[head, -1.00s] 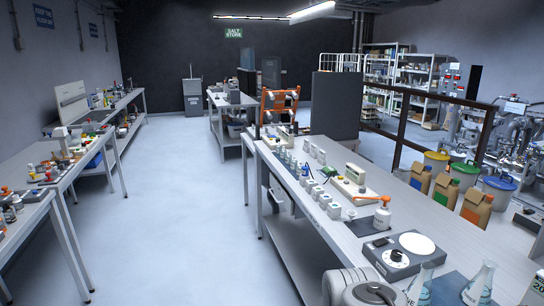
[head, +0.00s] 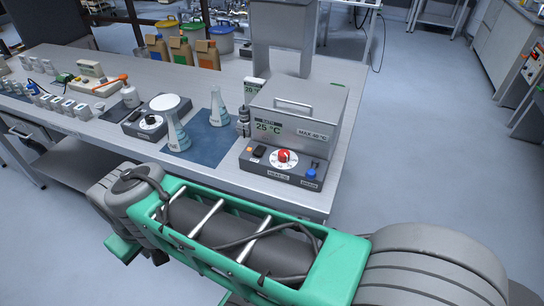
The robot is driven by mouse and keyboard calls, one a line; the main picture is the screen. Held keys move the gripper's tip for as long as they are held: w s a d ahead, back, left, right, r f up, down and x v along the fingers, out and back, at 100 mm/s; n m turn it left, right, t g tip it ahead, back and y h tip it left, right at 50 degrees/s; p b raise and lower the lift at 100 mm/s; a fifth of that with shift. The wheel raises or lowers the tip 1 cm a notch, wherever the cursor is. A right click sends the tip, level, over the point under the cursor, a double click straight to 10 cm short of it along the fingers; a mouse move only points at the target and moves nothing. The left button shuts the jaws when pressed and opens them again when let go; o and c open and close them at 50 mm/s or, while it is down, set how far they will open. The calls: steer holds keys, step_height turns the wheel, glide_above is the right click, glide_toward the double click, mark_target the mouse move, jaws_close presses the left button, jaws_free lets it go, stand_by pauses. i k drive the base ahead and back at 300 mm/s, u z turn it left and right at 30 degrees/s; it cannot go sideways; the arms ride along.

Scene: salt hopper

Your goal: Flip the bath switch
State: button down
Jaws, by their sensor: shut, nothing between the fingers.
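The bath (head: 300,118) is a grey metal box with a handled lid at the right end of the long bench. Its display reads 25 °C and a label on it reads MAX 60 °C. The bath switch (head: 259,151) looks like a small dark rocker at the left of the sloped front panel. Its position is too small to tell. A red knob on a white dial (head: 284,157) is in the panel's middle, and a blue knob (head: 311,174) is at its right. My arm crosses the foreground in front of the bench. My gripper is not in view.
Two flasks (head: 176,132) (head: 217,108) stand on a blue mat (head: 205,145) left of the bath. A grey column (head: 284,37) rises behind the bath. The floor on the right is clear.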

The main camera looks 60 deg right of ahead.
mark_target(258, 151)
steer(key=k, duration=0.95)
steer(key=u, duration=0.65)
steer(key=i, duration=1.2)
steer(key=z, duration=0.6)
